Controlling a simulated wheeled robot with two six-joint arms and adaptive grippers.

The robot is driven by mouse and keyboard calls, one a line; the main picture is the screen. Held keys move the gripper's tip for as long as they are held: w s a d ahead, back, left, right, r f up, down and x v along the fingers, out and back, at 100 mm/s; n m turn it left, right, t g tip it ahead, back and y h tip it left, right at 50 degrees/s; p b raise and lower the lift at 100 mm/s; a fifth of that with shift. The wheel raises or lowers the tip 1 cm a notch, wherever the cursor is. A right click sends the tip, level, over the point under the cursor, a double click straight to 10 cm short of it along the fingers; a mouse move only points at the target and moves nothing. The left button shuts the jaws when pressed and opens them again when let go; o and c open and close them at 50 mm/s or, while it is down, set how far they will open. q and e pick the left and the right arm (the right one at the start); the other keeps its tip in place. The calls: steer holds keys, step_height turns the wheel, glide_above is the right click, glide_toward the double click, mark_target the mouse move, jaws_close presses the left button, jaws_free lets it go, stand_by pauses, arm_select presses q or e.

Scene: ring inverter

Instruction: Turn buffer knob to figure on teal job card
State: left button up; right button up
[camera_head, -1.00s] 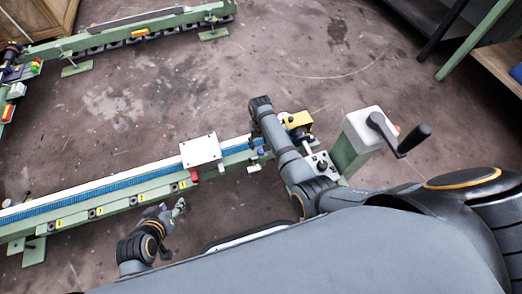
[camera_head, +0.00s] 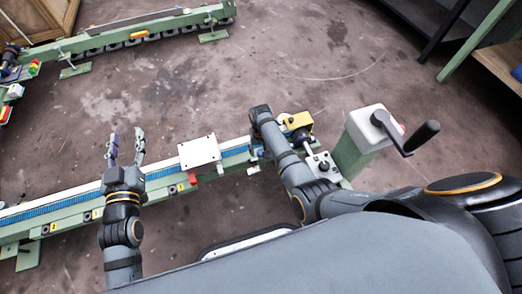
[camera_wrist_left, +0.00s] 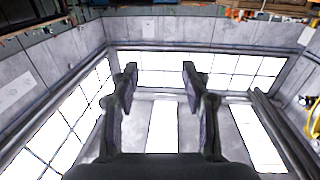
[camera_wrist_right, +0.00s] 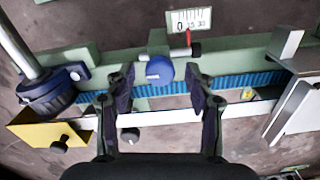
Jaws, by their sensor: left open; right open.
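A white scale plate (camera_wrist_right: 189,21) with figures including 0, 15 and 30 stands behind. My right gripper (camera_wrist_right: 160,78) is open, its fingertips on either side of the knob with gaps; I cannot tell how far above it they are. In the head view my right arm hides that gripper. My left gripper (camera_head: 126,136) is open and empty, fingers pointing up, left of the white plate. I cannot make out a teal card.
A white plate (camera_head: 199,152) sits on the rail with a blue belt (camera_head: 70,208). A yellow box (camera_head: 297,121) and a crank post (camera_head: 362,135) stand to the right. A second rail (camera_head: 100,42) lies at the back left. Floor between is clear.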

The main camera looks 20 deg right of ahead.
steer(key=shift+f, duration=0.15)
arm_select(q)
steer(key=shift+r+t, duration=0.3)
steer(key=shift+r, duration=0.35)
